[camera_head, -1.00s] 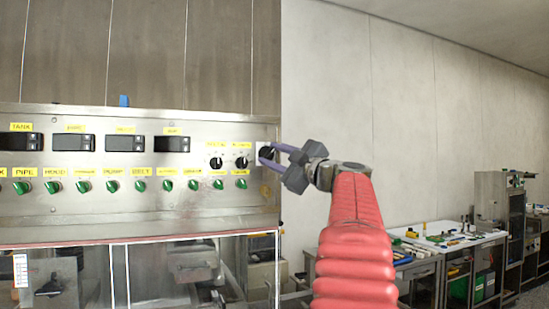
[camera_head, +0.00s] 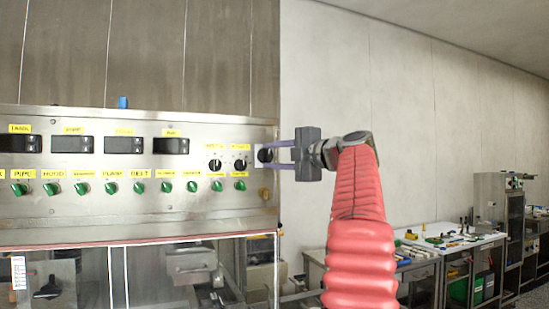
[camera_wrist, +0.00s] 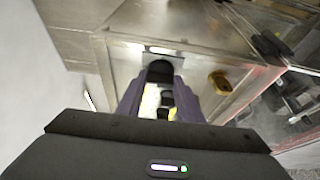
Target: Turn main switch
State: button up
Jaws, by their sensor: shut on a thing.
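The main switch (camera_head: 264,155) is a black knob at the right end of the steel control panel (camera_head: 70,213). My gripper (camera_head: 272,155) reaches it from the right, its purple fingers level and shut on the knob. In the wrist view the black switch (camera_wrist: 160,71) sits at the fingertips, with my gripper's fingers (camera_wrist: 158,85) on both sides of it. The fingers hide part of the knob, and its exact turn angle is hard to tell.
Two smaller black knobs (camera_head: 227,165) and a row of green knobs (camera_head: 112,188) lie left of the switch. Dark displays (camera_head: 72,144) are above them. A yellow part (camera_wrist: 220,82) shows beside the switch in the wrist view. A workbench (camera_head: 440,250) stands at the right.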

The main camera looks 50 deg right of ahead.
jog(key=shift+w+f, duration=0.1)
jog(key=shift+f, duration=0.15)
jog(key=o, duration=1.1)
jog(key=shift+r, duration=0.15)
jog(key=shift+c, duration=0.2)
jog(key=shift+s, duration=0.2)
jog(key=s+a, duration=0.2)
jog(key=s, duration=1.1)
jog(key=shift+s, duration=0.2)
